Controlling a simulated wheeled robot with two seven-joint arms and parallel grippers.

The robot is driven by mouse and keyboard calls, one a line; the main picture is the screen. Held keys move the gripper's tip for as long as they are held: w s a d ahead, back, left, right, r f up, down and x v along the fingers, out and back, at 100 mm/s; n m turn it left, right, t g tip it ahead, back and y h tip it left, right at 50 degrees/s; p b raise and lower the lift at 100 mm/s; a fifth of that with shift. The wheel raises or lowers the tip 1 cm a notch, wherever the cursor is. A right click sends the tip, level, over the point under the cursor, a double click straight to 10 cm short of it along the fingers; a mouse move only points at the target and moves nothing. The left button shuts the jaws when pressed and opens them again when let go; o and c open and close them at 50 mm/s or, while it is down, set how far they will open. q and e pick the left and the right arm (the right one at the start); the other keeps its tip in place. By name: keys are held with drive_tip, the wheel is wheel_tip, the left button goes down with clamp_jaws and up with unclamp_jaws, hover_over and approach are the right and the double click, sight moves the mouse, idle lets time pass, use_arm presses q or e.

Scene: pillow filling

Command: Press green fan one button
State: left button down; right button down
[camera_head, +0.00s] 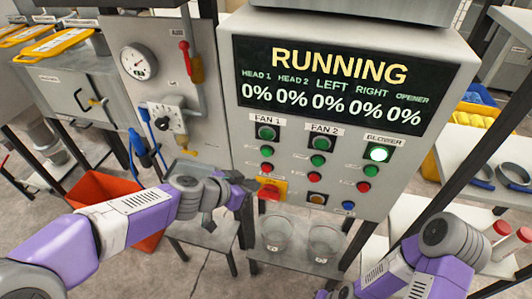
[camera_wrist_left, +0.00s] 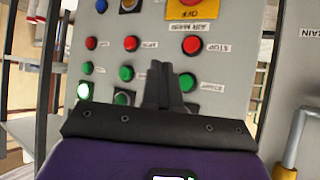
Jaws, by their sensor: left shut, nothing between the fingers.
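The grey control panel (camera_head: 225,100) has a FAN 1 column with a large green lamp (camera_head: 266,132), a small green button (camera_head: 267,152) and a red button (camera_head: 267,168). The lamp is not brightly lit. My left gripper (camera_head: 240,185) is shut and empty, in front of the panel's lower left, near the emergency-stop square. In the left wrist view the shut fingers (camera_wrist_left: 160,68) point at the panel, just left of FAN 1's small green button (camera_wrist_left: 187,82). That button is uncovered there; contact cannot be told. My right gripper is out of view.
The FAN 2 button (camera_head: 318,160) and the brightly lit BLOWER lamp (camera_head: 379,154) are to the right. A red emergency button (camera_head: 268,191) sits below FAN 1. The display (camera_head: 340,85) reads RUNNING. A red bin (camera_head: 100,195) stands at the left.

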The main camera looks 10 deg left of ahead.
sight(267, 152)
use_arm(q)
drive_tip(key=w+p, duration=0.1)
drive_tip(key=w, duration=0.7)
drive_tip(key=shift+w+d+p, duration=0.15)
drive_tip(key=shift+w+p, duration=0.05)
drive_tip(key=shift+p, duration=0.2)
idle(1.6)
drive_tip(key=shift+w, duration=0.4)
drive_tip(key=shift+w, duration=0.5)
idle(0.6)
idle(0.4)
drive_tip(key=shift+s+b, duration=0.6)
drive_tip(key=shift+s, duration=0.3)
